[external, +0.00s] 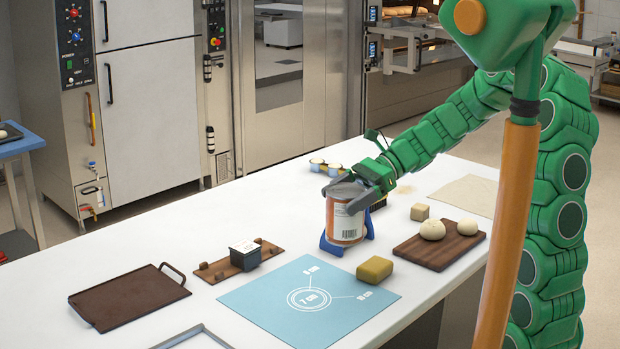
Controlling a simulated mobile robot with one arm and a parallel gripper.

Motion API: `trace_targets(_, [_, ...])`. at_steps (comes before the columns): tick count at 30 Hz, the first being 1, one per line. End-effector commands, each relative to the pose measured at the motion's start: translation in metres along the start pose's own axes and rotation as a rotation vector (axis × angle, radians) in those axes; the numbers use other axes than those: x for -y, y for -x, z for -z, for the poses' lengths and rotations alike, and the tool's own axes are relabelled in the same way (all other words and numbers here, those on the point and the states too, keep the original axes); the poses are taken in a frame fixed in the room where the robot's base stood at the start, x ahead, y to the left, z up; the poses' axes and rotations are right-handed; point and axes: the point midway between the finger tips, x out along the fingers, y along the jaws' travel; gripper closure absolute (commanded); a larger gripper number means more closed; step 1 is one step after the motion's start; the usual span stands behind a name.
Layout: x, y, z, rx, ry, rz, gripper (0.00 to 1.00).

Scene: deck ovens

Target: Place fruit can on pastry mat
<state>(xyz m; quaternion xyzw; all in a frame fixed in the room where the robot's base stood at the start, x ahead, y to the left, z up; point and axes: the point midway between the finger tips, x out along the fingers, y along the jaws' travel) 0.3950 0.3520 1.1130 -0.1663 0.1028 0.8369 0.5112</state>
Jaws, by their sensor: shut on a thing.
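The fruit can (345,221), a metal can with an orange and white label and a barcode, is upright near the middle of the counter. My gripper (349,194) is shut on its upper part, coming from behind and to the right. A blue stand (331,246) shows around the can's lower part; I cannot tell whether the can rests in it or is lifted slightly. The light blue pastry mat (257,300), with white printed circles and lines, lies flat in front and to the left of the can. No object covers its printed centre.
A yellow block (374,270) sits beside the mat's right corner. A wooden holder with a dark box (245,255) and a brown tray (130,297) are left. Small cups (318,165) stand behind.

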Motion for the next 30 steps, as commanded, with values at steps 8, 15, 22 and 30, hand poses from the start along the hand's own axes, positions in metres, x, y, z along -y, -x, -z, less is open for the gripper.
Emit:
trace_targets(8, [-0.091,-0.016,-0.009,0.003,0.085,-0.202,0.66])
trace_targets(15, [-0.126,-0.019,-0.01,0.0,0.119,-0.278,0.66])
trace_targets(22, [-0.117,-0.027,-0.006,0.002,0.121,-0.291,0.66])
trace_targets(30, [-0.086,-0.044,0.002,0.003,0.121,-0.29,0.66])
